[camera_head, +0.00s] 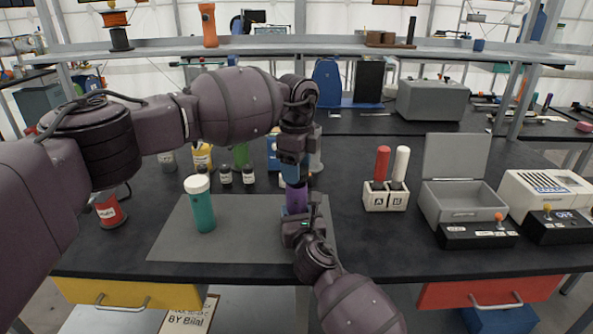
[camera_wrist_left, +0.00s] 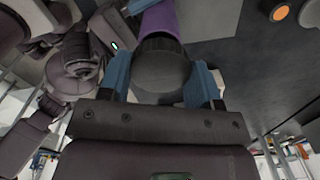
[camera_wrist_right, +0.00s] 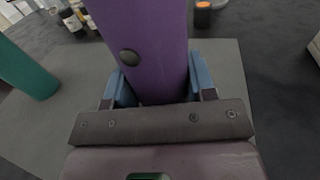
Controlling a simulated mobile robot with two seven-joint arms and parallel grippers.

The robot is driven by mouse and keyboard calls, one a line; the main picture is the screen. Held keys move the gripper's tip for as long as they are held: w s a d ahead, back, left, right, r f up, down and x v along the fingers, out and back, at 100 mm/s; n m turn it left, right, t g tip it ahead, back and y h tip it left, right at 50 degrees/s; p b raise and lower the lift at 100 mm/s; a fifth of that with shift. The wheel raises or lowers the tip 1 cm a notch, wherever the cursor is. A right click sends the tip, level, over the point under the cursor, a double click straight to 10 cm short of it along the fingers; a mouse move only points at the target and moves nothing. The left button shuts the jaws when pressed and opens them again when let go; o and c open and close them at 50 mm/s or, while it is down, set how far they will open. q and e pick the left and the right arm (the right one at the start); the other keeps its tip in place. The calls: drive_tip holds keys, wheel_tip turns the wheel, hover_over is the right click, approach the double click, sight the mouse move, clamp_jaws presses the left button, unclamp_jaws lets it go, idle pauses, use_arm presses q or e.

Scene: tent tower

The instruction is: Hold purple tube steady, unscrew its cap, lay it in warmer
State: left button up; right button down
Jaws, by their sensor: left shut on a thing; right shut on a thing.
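The purple tube (camera_head: 297,200) stands upright above the grey mat, between my two grippers. My right gripper (camera_head: 297,222) is shut on its lower body; in the right wrist view the purple wall (camera_wrist_right: 148,50) fills the space between the blue fingers. My left gripper (camera_head: 293,178) is above, pointing down, shut on the tube's dark cap (camera_wrist_left: 162,65). In the left wrist view the cap meets the purple body (camera_wrist_left: 160,20), with no clear gap. A grey box with a raised lid (camera_head: 455,158) stands at the right; it may be the warmer.
A teal tube with a white cap (camera_head: 203,208) stands on the grey mat (camera_head: 180,243) at left. A white holder (camera_head: 385,198) with a red and a white tube lies right of my grippers. Black control boxes (camera_head: 477,236) front the grey box. Small bottles (camera_head: 226,175) stand behind.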

use_arm(q)
drive_tip(key=shift+r, duration=1.55)
use_arm(e)
drive_tip(key=shift+c, duration=1.8)
unclamp_jaws()
